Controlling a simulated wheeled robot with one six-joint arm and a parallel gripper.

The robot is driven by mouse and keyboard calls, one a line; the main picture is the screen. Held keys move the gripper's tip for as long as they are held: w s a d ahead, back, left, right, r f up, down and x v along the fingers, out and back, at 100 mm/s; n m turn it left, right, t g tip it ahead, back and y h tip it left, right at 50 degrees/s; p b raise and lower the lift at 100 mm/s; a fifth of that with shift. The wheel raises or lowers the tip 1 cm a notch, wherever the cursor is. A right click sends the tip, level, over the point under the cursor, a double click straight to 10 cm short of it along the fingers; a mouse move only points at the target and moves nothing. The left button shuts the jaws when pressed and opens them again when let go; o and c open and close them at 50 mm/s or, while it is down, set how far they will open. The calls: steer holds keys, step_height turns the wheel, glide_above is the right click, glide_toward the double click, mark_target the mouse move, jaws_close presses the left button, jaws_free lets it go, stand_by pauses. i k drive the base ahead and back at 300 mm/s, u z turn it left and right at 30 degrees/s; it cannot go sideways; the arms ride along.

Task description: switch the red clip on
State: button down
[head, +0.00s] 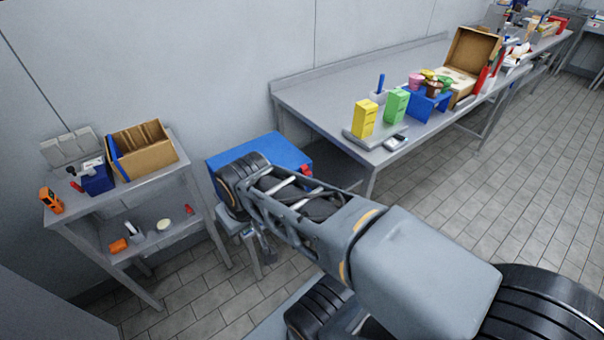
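A small red part (306,171) shows at the right edge of a blue box (262,152) against the wall. It may be the red clip, but it is partly covered by my arm and too small to tell its state. Smaller red items lie on the left stand, one on the lower shelf (189,209) and one on top (76,187); I cannot tell what they are. My arm reaches from the lower right across the front of the blue box. I cannot make out my gripper or its fingers.
The left metal stand (195,163) holds an open cardboard box (143,150) and an orange device (51,200). The long metal table (325,97) carries a yellow box (365,118), a green box (396,105) and a blue stand (428,104). The tiled floor (500,160) at right is clear.

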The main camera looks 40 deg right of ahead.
mark_target(306, 171)
steer(key=u, duration=1.25)
steer(key=k, duration=0.9)
steer(key=z, duration=1.2)
steer(key=i, duration=0.5)
steer(key=u, duration=0.05)
